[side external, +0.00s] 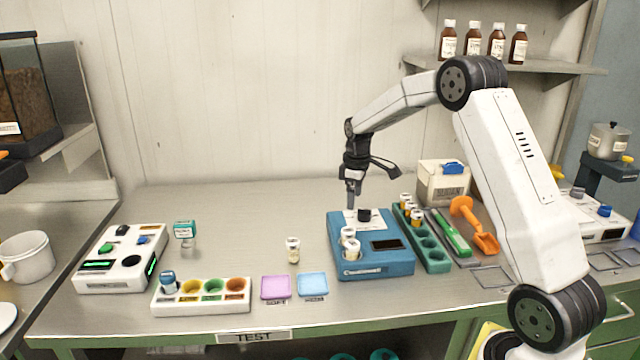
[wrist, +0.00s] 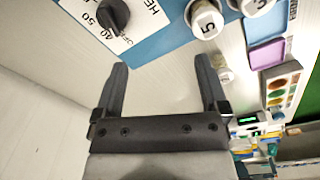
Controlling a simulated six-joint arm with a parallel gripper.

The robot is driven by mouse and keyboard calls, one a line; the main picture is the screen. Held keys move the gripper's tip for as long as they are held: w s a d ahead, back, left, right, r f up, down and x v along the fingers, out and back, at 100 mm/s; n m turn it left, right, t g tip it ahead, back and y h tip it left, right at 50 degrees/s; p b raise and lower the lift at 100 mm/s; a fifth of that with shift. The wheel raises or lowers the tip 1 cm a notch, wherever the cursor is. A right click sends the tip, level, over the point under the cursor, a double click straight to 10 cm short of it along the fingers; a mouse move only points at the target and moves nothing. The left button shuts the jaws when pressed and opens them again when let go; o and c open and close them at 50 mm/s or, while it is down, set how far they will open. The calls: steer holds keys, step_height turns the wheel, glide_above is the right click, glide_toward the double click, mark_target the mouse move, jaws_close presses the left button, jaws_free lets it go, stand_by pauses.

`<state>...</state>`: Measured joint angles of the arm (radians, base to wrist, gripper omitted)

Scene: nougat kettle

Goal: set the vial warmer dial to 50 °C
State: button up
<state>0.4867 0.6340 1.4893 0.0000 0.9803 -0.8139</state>
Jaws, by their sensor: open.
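The blue vial warmer (side external: 372,266) stands mid-bench with a dark display (side external: 387,245) and two capped vials (side external: 351,249) at its left. Its black dial (side external: 364,214) sits on a white label plate at the back. In the wrist view the dial (wrist: 113,14) is at the top left, partly cut off, with the marks 40, 50 and OFF around it. I cannot tell clearly which mark it points to. My gripper (side external: 351,205) points down just left of and above the dial. In the wrist view its fingers (wrist: 161,66) are apart with nothing between them, and the dial lies outside them.
A green vial rack (side external: 432,254) stands close on the warmer's right, with an orange scoop (side external: 477,230) beyond. A loose vial (side external: 293,250) stands to the left, behind pink (side external: 275,287) and blue (side external: 312,284) pads. The bench behind the loose vial is clear.

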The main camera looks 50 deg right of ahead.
glide_above(365, 210)
steer(key=shift+w+d+n, duration=0.1)
steer(key=shift+d+n, duration=0.05)
steer(key=shift+n, duration=0.25)
steer(key=shift+f, duration=0.2)
steer(key=shift+f, duration=3.8)
jaws_close()
